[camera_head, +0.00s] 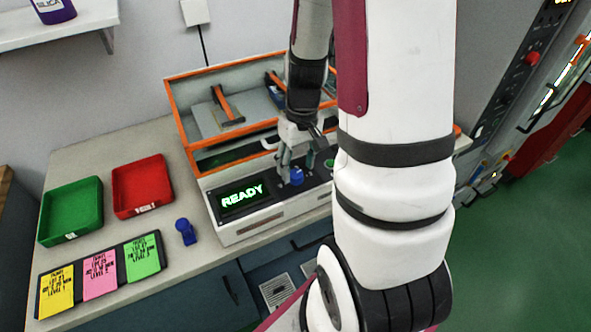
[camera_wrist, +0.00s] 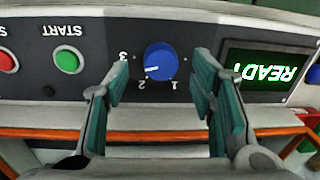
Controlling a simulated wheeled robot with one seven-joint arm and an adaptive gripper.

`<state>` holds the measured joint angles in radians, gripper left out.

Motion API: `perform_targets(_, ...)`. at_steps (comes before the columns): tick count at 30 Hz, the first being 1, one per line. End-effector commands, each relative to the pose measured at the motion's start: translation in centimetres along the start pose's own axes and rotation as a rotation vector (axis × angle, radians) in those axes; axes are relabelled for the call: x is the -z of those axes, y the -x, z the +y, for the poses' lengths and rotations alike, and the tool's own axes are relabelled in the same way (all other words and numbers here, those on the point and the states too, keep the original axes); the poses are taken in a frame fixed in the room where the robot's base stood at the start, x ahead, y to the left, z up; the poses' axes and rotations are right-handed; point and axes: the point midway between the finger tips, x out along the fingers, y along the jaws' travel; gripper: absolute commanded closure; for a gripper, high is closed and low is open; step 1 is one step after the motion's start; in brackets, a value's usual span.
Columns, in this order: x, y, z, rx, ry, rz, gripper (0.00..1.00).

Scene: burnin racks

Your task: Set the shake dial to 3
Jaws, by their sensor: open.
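The blue shake dial (camera_wrist: 160,60) is on the dark front panel, with 1, 2 and 3 printed around it upside down in the wrist view. Its white mark points down-left in that view, between the 2 and the 3; I cannot tell the exact setting. My gripper (camera_wrist: 160,70) is open, with one teal-padded finger on each side of the dial. I see no clear contact. In the head view my gripper (camera_head: 296,163) points down at the dial (camera_head: 297,176) from above.
A green START button (camera_wrist: 67,60) and a red button (camera_wrist: 5,61) sit beside the dial. The display (camera_wrist: 265,71) reads READY. An orange-edged open lid (camera_head: 190,115) stands behind the panel. Red (camera_head: 143,209) and green (camera_head: 48,238) trays lie on the bench at left.

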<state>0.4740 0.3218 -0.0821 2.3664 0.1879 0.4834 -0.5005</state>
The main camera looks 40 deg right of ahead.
Motion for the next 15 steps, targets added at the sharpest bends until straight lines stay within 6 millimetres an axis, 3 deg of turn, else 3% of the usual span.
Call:
perform_targets(6, 0.0, -2.0, -0.1, 0.001, 0.001, -0.001, 0.49)
perform_targets(15, 0.0, -2.3, 0.0, 0.000, 0.001, 0.000, 0.49)
